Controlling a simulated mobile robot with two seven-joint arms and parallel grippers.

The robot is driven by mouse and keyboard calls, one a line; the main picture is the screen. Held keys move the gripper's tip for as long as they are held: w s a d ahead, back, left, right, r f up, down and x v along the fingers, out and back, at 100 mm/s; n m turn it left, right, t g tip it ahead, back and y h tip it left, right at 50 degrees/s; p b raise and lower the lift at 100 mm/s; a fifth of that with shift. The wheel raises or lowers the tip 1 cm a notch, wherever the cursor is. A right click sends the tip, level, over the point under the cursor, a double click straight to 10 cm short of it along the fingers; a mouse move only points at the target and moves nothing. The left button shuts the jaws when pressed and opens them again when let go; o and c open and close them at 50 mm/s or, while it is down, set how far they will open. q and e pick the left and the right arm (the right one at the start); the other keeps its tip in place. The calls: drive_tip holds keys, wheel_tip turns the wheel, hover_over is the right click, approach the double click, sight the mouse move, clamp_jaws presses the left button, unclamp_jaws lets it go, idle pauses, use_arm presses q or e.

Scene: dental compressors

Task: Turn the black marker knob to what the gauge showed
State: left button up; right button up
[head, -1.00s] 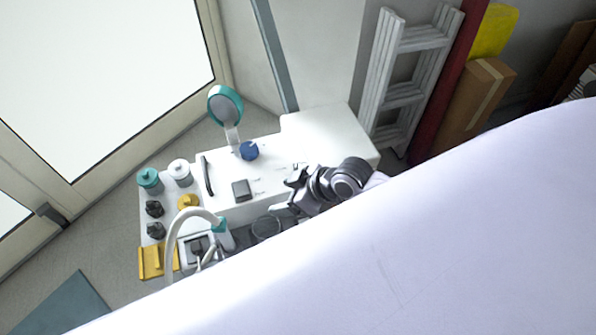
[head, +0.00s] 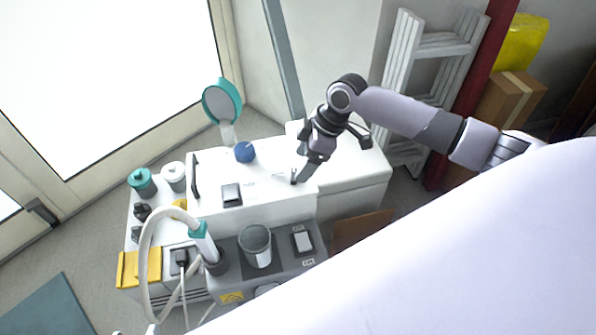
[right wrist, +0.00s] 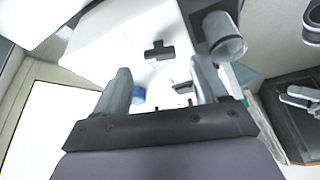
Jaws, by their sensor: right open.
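The white machine (head: 262,205) has a teal-rimmed round dial (head: 222,101) at its back edge, face too washed out to read. A small black piece (head: 294,177), perhaps the marker knob, is on the white top beside my right gripper (head: 331,160). My right gripper is open and empty above the top's right part. In the right wrist view its fingers (right wrist: 160,75) stand apart, with a dark curved piece (right wrist: 182,86) between them and a blue knob (right wrist: 138,95) by the left finger. The blue knob also shows in the head view (head: 244,152).
A black handle (head: 195,175), a dark switch (head: 231,195), teal and white caps (head: 142,181), and a curved white hose (head: 150,245) stand left of the gripper. A clear cup (head: 256,246) is at the front. A ladder (head: 425,80) leans at the right.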

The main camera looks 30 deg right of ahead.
drive_tip(key=x, duration=0.2)
drive_tip(key=shift+a+f+b, duration=0.15)
drive_tip(key=shift+f+b, duration=0.2)
drive_tip(key=shift+w+a+f, duration=0.15)
drive_tip(key=shift+a+f, duration=0.05)
drive_tip(key=shift+f, duration=0.3)
drive_tip(key=c, duration=1.1)
use_arm(q)
drive_tip(key=shift+w+d+r+h, duration=0.15)
drive_tip(key=shift+d+r, duration=0.05)
drive_tip(key=shift+d, duration=0.15)
drive_tip(key=shift+w+d+r+h, duration=0.1)
drive_tip(key=shift+d+r+h, duration=0.1)
drive_tip(key=shift+d, duration=0.15)
use_arm(e)
drive_tip(key=shift+o, duration=0.2)
